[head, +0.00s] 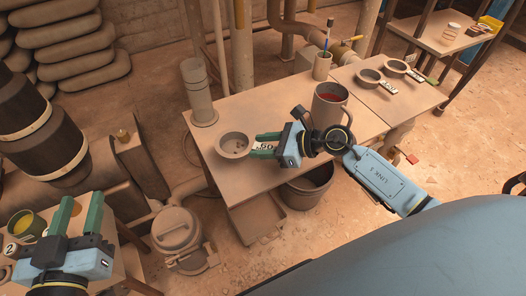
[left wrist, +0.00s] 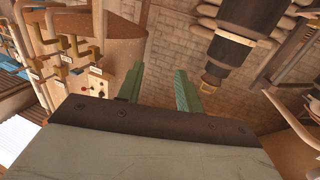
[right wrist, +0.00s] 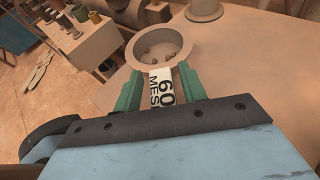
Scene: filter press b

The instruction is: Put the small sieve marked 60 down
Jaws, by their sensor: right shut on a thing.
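The small sieve marked 60 (head: 234,145) is a round, shallow bowl with a white handle tag, at the left of the middle table (head: 240,195). In the right wrist view the sieve (right wrist: 160,47) has a few small lumps inside, and its tag reads 60 MES. My right gripper (head: 265,146) is shut on the tag, with green fingers on both sides of it (right wrist: 160,88). I cannot tell whether the sieve touches the tabletop or hangs just above it. My left gripper (head: 76,215) is open and empty, far to the left; its spread fingers show in the left wrist view (left wrist: 160,90).
A large mug with red contents (head: 330,104) stands right of my right gripper. Two more sieves (head: 370,77) (head: 397,66) lie farther right. A grey cylinder (head: 197,92) stands at the table's back left. A bucket (head: 308,185) is below the front edge.

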